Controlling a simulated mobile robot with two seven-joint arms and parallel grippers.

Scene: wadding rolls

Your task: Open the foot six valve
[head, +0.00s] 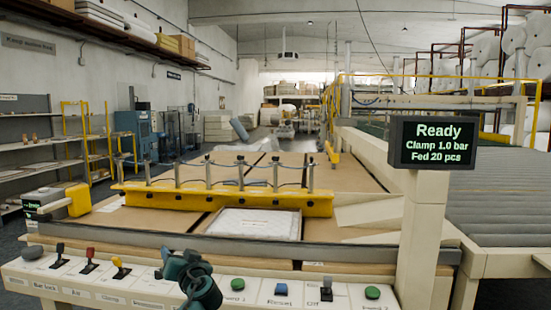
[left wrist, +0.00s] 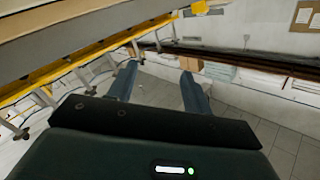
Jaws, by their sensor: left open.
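A yellow clamp beam (head: 225,199) lies across the work table in the head view. Several upright metal feet with dark caps stand along it, the rightmost foot (head: 311,177) near its right end. Thin hoses run between them. I cannot tell which foot is number six, or whether its valve is open or shut. My left gripper (head: 176,264) is over the front control panel, well in front of the beam. In the left wrist view its two fingers (left wrist: 158,78) are apart with nothing between them. The beam (left wrist: 85,62) shows there at the upper left. My right gripper is out of view.
The control panel (head: 100,283) carries black, red and yellow levers, green buttons and a blue button. A screen (head: 432,143) reads Ready, Clamp 1.0 bar, Fed 20 pcs. A white quilted pad (head: 254,223) lies before the beam. Grey rollers (head: 505,190) are at right.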

